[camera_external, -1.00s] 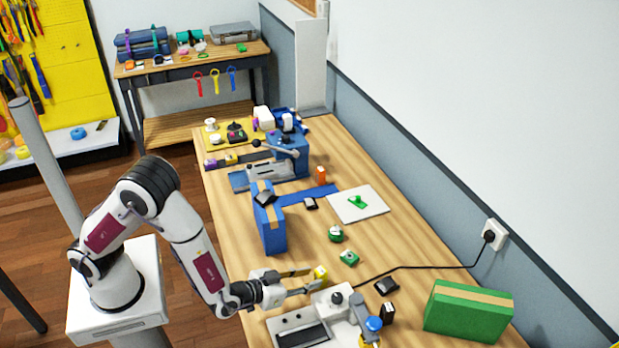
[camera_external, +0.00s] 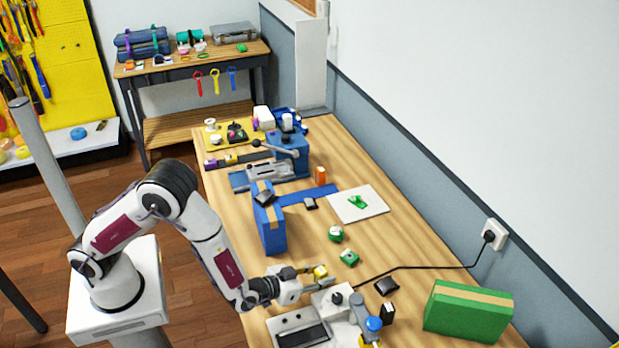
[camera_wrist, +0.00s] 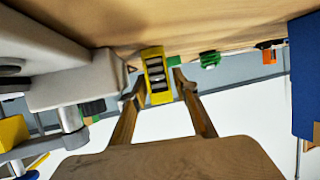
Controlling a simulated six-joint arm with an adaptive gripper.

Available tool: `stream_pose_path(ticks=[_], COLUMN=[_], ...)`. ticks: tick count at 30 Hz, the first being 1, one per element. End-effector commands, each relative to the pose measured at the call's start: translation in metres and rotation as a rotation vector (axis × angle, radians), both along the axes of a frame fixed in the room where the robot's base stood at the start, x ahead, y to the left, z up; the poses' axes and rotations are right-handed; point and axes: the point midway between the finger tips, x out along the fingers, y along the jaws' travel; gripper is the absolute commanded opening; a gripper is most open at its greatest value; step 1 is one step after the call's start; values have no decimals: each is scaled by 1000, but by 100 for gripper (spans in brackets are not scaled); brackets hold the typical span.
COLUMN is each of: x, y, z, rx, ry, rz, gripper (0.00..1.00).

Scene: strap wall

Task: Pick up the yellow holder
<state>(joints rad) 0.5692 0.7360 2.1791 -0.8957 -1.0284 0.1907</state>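The yellow holder (camera_external: 320,271) is on the wooden table, just behind the grey-and-white strapping machine (camera_external: 305,325). In the wrist view the yellow holder (camera_wrist: 145,62) is a yellow frame with dark slots. It lies between my gripper's (camera_wrist: 159,80) two fingertips. In the external view my gripper (camera_external: 322,277) reaches in from the left, with a finger on either side of the holder. The fingers are apart, and a narrow gap shows on the holder's right side in the wrist view. Whether the left finger touches it I cannot tell.
A green strap piece (camera_external: 349,257), a green round part (camera_external: 336,234) and a black block (camera_external: 386,286) lie nearby. A blue box (camera_external: 270,230) stands behind and left. A green box (camera_external: 468,311) is at front right. A black cable (camera_external: 420,267) crosses the table.

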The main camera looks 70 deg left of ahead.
Motion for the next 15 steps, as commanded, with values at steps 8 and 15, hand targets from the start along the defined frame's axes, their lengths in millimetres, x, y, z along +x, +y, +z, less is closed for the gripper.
stream_pose_path(ticks=[8, 15], x=[0, 0], y=[0, 0], z=[0, 0], rx=[0, -1], ry=[0, -1], rz=[0, 0], gripper=[24, 0])
